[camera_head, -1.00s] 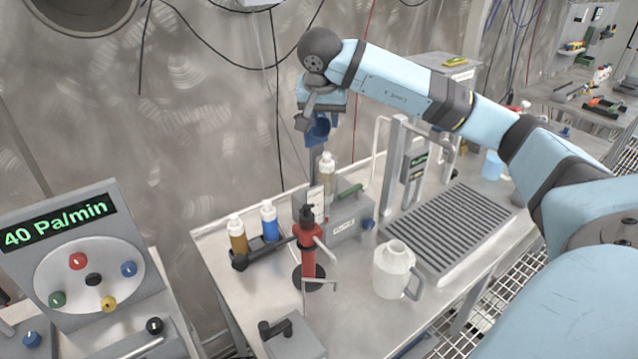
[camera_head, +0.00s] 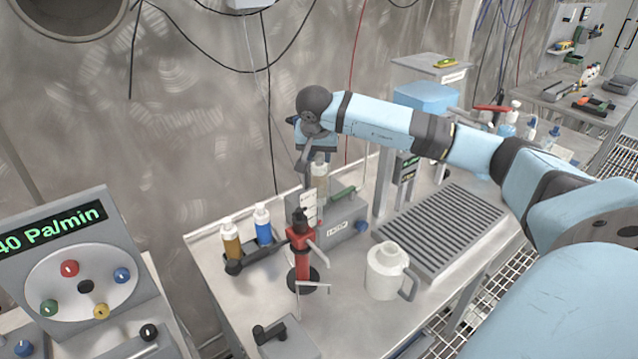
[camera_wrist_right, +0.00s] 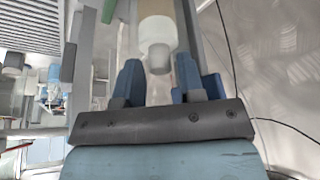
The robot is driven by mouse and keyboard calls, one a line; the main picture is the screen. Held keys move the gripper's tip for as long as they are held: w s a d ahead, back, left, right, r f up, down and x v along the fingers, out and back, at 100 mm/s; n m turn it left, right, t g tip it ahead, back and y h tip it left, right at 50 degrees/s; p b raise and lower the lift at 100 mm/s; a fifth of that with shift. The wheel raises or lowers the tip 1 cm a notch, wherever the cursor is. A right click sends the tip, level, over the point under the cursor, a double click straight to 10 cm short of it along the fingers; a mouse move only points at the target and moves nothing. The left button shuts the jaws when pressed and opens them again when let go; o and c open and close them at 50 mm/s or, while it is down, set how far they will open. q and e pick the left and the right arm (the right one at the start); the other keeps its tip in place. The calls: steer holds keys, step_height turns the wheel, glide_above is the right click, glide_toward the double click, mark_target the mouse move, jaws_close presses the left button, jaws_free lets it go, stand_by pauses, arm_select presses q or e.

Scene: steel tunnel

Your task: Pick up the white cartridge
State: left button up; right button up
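The white cartridge (camera_head: 319,182) looks pale beige with a whitish cap. It stands upright at the grey box at the back of the steel table. Nothing is clearly held. My left gripper is not in view.
A red dispenser (camera_head: 301,255), a white jug (camera_head: 384,272) and a rack with amber (camera_head: 231,243) and blue (camera_head: 263,226) bottles stand in front and left of the cartridge. A slotted grate (camera_head: 440,235) lies to the right. A control panel (camera_head: 85,275) is at left.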

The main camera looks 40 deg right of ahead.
steer(key=shift+r, duration=0.1)
jaws_close()
steer(key=shift+r, duration=0.1)
